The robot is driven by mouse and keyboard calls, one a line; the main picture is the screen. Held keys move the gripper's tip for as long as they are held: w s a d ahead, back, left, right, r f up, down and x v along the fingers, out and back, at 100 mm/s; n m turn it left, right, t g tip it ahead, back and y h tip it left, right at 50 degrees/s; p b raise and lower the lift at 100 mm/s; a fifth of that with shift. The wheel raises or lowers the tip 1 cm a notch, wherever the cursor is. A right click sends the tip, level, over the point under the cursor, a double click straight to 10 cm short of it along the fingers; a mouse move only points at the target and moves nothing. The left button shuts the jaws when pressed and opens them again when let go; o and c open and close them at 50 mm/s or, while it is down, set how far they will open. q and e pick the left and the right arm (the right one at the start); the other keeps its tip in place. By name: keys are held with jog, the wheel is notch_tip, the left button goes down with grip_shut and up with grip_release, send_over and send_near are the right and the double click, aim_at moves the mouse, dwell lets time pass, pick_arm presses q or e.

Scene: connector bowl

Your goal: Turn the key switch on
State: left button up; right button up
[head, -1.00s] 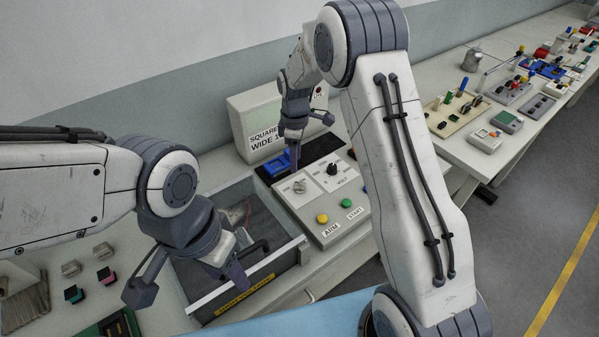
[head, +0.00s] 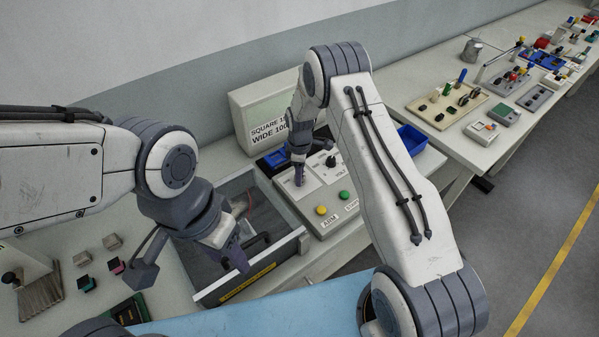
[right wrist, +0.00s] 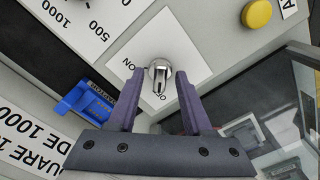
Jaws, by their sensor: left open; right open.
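The key switch (right wrist: 160,68) is a round silver part on a white label plate (right wrist: 183,45) in the right wrist view. Its pointer lies toward the OFF mark; the ON mark is to its upper left. My right gripper (right wrist: 162,72) is open, with one purple finger on each side of the switch; I cannot tell whether they touch it. In the head view my right gripper (head: 299,180) points down onto the panel (head: 312,222) and hides the switch. My left gripper (head: 238,262) is open and empty above the front of the open drawer (head: 203,290).
The panel also carries a yellow button (head: 321,210), a green button (head: 343,195) and a black knob (head: 330,161). A blue bin (head: 412,139) is right of my right arm. Small blocks lie at the left. A side bench (head: 488,148) holds several devices.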

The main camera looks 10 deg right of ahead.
grip_shut()
jog(key=m+b, duration=0.3)
jog(key=shift+f, duration=0.15)
jog(key=m+b, duration=0.2)
jog(key=m, duration=0.2)
jog(key=shift+m, duration=0.4)
jog(key=m+b, duration=0.2)
jog(key=m, duration=0.3)
jog(key=shift+r+m+b, duration=0.2)
jog(key=shift+m+b, duration=0.55)
jog(key=shift+m, duration=1.75)
